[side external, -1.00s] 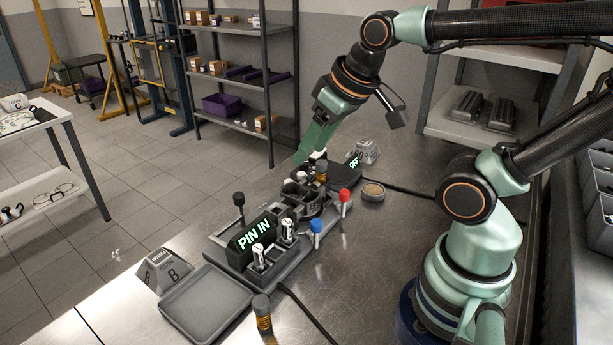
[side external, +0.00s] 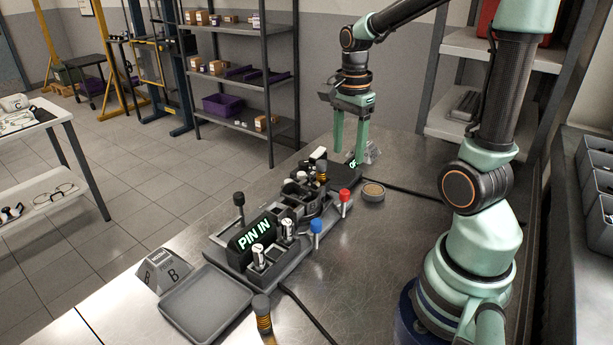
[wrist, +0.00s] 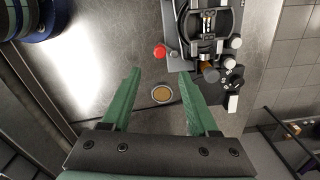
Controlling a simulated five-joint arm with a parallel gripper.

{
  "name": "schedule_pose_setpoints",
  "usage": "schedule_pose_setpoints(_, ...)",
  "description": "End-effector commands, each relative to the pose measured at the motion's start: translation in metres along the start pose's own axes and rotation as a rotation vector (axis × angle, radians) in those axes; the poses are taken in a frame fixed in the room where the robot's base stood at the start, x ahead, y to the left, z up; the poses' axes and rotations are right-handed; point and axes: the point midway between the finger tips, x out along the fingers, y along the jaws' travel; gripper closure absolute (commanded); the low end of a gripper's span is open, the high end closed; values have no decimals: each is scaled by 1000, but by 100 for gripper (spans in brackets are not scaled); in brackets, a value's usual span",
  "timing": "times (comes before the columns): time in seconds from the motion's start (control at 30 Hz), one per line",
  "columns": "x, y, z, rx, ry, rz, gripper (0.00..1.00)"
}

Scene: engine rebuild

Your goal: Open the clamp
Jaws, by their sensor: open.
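The fixture (side external: 268,235) is a long dark grey unit on the steel bench, with a "PIN IN" display. Toward its far end are a dark ring-like part (side external: 309,205) and an upright orange-and-black handle (side external: 321,172); I cannot tell which part is the clamp. The same handle shows in the wrist view (wrist: 210,73), beside a white lever (wrist: 233,103). My gripper (side external: 349,158) points down over the bench's far end, its fingers apart and empty. It is to the right of the handle and partly hides an "OFF" display. In the wrist view my gripper (wrist: 160,75) has the fixture beyond its right finger.
Blue (side external: 316,227) and red (side external: 344,196) knobs stand along the fixture's near side. A small round dish (side external: 373,191) lies right of it. An empty grey tray (side external: 205,303) and a block marked B (side external: 164,271) are at the near left. A cable crosses the right side.

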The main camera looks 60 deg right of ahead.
Motion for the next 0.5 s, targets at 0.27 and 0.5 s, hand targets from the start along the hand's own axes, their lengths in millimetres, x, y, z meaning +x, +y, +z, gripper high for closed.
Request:
schedule_pose_setpoints(0.27,54,2,1,-3,-2,7,40)
schedule_pose_setpoints(0.5,91,1,1,-4,-1,5,40)
